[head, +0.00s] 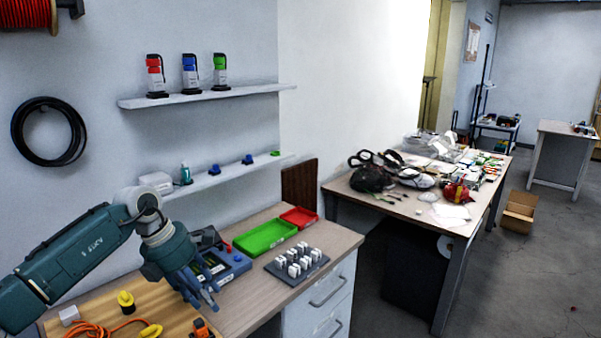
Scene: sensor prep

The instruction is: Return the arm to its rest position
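My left arm (75,256) comes in from the left in the head view and bends down at the wrist over the workbench. My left gripper (205,300) points down and to the right, above the right edge of the wooden board. Its blue fingers look parted, and I see nothing held between them. The arm hides part of the blue tool tray behind it. My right arm and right gripper are not in view.
Close to the gripper are a blue tray (236,262), an orange-black item (201,329), a yellow-black plug (126,301) and an orange cable (92,329). Beyond are a green tray (265,237), red tray (299,218) and grey rack (283,275). Wall shelves (215,95) stand behind.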

